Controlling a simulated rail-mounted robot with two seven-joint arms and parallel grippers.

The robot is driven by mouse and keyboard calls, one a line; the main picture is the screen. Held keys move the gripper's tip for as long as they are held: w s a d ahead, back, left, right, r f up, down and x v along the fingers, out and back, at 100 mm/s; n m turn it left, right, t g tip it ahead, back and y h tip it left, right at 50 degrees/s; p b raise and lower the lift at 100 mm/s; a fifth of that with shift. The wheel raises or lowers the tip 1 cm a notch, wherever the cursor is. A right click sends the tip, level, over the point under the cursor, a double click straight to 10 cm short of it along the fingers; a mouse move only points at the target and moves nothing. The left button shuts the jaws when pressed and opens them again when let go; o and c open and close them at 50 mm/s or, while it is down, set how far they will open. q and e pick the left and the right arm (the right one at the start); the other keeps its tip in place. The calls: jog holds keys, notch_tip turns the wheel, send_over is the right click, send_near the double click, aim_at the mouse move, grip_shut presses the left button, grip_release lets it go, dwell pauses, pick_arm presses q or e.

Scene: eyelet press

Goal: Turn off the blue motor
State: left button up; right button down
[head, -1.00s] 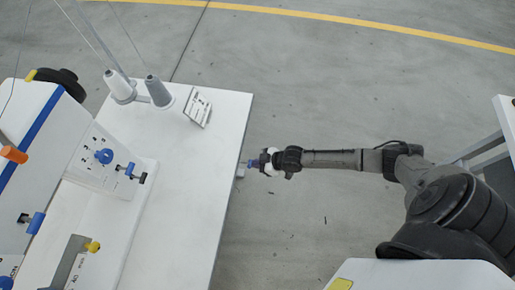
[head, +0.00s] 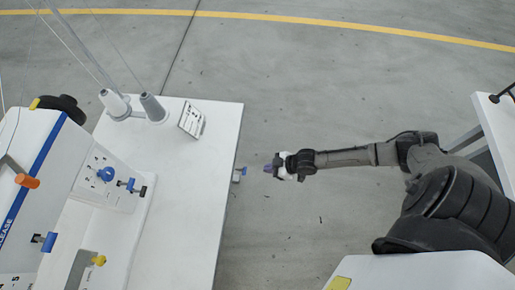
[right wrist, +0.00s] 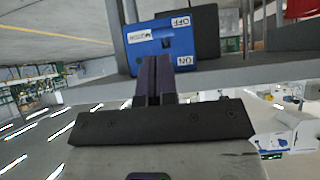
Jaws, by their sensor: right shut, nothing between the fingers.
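The blue motor switch box (right wrist: 160,48) shows in the right wrist view, with a white OFF label at its upper right and an ON label at its lower right. In the head view its small blue part (head: 243,170) sticks out at the right edge of the white table (head: 190,235). My right gripper (head: 267,168) is shut and empty, just right of the switch with a small gap. In the right wrist view its dark purple fingers (right wrist: 153,72) are together and overlap the lower part of the blue box. I cannot tell which way the switch is set. My left gripper is not in view.
A white machine (head: 105,180) with blue and orange knobs stands on the table at the left. Thread cones (head: 153,108) and a small sign (head: 192,121) are at the table's back. Open grey floor (head: 320,80) lies to the right. Another white table (head: 495,125) stands at far right.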

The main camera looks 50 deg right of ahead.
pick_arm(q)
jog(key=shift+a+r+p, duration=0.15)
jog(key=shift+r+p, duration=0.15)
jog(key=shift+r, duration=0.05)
pick_arm(e)
jog(key=shift+s+d+r, duration=0.2)
jog(key=shift+s+d, duration=0.25)
jog(key=shift+s, duration=0.2)
jog(key=shift+s+d+r, duration=0.25)
jog(key=shift+s+d, duration=0.25)
jog(key=shift+s, duration=0.15)
jog(key=shift+s+d+r, duration=0.2)
jog(key=shift+s+d, duration=0.25)
jog(key=shift+s, duration=0.2)
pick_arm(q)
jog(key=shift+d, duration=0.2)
pick_arm(e)
jog(key=shift+f, duration=0.1)
